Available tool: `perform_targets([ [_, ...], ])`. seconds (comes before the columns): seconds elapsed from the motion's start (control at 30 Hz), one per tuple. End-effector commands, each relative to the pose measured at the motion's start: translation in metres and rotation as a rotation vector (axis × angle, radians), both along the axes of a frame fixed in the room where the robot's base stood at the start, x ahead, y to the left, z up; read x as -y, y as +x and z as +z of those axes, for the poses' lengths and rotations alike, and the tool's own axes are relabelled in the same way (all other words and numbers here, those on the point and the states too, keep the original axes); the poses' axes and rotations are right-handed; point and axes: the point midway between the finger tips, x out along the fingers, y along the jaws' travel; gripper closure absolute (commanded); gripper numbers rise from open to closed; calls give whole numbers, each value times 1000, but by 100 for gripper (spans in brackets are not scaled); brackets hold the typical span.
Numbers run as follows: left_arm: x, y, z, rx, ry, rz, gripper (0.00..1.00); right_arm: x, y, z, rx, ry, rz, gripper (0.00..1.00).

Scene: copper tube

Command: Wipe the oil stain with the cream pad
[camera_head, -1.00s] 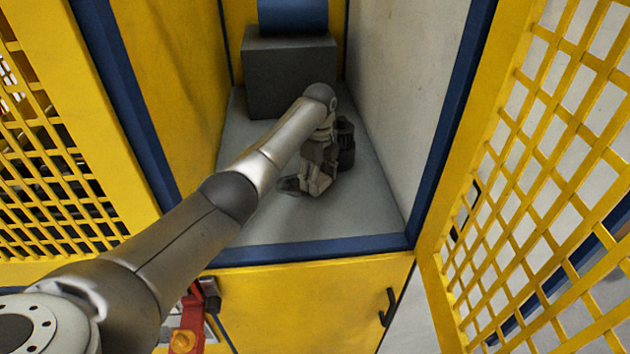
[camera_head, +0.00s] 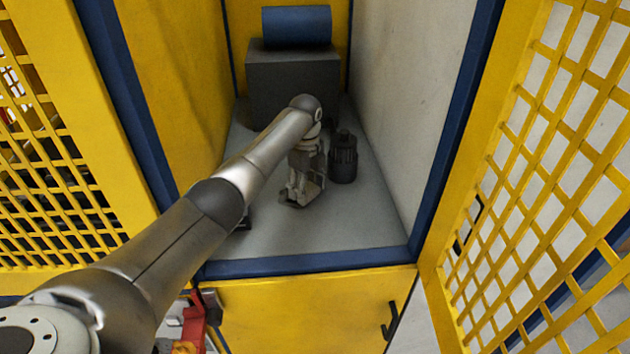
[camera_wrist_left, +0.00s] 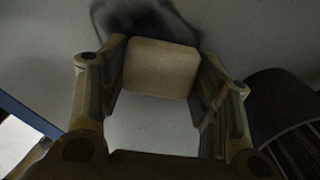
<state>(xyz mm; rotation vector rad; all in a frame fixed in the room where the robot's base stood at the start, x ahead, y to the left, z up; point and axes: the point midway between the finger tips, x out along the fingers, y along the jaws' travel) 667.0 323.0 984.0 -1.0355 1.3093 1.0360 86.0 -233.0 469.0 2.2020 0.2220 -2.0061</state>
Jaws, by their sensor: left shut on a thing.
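The cream pad (camera_wrist_left: 161,68) is held between the two fingers of my left gripper (camera_wrist_left: 160,85) in the left wrist view. A dark smudge, which looks like the oil stain (camera_wrist_left: 140,16), lies on the grey surface just beyond the pad and is partly hidden by the pad and fingers. In the head view my left gripper (camera_head: 300,194) points down, low over the grey cabinet floor (camera_head: 330,228). The pad and the stain cannot be made out there. I cannot tell whether the pad touches the floor. My right gripper is not in view.
A dark ribbed cylinder (camera_head: 343,160) stands right beside my left gripper. A grey block (camera_head: 293,85) with a blue roll (camera_head: 296,27) on top is at the back. Yellow and white walls close in the sides; a yellow mesh door (camera_head: 530,190) is at right. The front right floor is clear.

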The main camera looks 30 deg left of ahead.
Motion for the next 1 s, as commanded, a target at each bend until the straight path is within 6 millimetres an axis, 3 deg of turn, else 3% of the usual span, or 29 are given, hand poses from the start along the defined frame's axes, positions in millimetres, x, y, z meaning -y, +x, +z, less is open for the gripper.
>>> perform_targets([
  [1.0, -51, -32, 1, -3, 2, 1, 62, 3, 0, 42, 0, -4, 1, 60],
])
